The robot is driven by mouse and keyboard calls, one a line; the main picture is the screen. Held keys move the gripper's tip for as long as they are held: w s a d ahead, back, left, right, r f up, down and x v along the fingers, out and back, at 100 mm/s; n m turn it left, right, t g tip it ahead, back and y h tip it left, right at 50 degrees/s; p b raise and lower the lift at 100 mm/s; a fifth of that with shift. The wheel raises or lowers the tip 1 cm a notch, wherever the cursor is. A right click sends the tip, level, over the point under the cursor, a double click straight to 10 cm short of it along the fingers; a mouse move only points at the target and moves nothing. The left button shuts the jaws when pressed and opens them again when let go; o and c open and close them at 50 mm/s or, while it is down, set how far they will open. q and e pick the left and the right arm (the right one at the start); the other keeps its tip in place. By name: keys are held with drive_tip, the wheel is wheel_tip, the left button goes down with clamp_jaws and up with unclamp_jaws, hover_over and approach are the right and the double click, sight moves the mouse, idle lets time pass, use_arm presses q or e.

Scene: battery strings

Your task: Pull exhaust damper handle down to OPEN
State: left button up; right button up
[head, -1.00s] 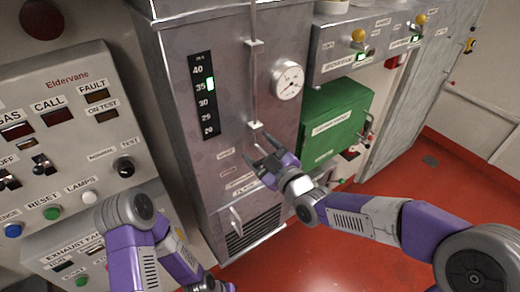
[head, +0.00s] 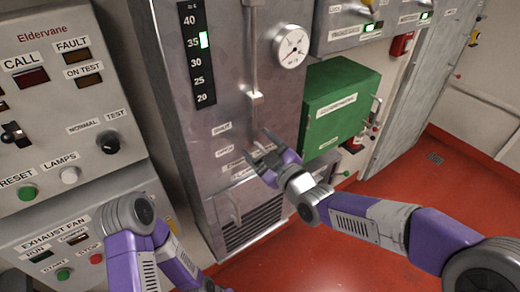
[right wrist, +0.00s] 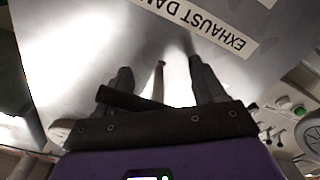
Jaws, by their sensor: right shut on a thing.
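The exhaust damper handle is mostly hidden by my right gripper (head: 257,147) in the head view. That gripper is low on the grey cabinet front (head: 230,110), below the vertical rod (head: 254,50) and its bracket (head: 256,97). In the right wrist view a thin shiny rod (right wrist: 158,80) and a dark bar (right wrist: 125,98) lie at the fingers (right wrist: 160,85), which are shut on the handle. An upside-down label starting "EXHAUST DA" (right wrist: 205,25) is just beyond. My left arm is at the bottom of the head view; its gripper is barely visible at the lower edge.
A round gauge (head: 291,46) and a level scale (head: 198,55) are on the cabinet. A green box (head: 340,105) stands to its right. A switch panel (head: 60,120) with buttons is on the left. The red floor (head: 400,180) is clear at right.

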drive_tip(key=shift+f, duration=0.45)
drive_tip(key=o, duration=1.3)
drive_tip(key=shift+d, duration=0.1)
drive_tip(key=shift+s+d, duration=0.1)
drive_tip(key=shift+s+d, duration=0.2)
drive_tip(key=v, duration=0.6)
drive_tip(key=shift+s+d+r, duration=0.1)
drive_tip(key=shift+s+r, duration=0.15)
drive_tip(key=shift+s, duration=0.1)
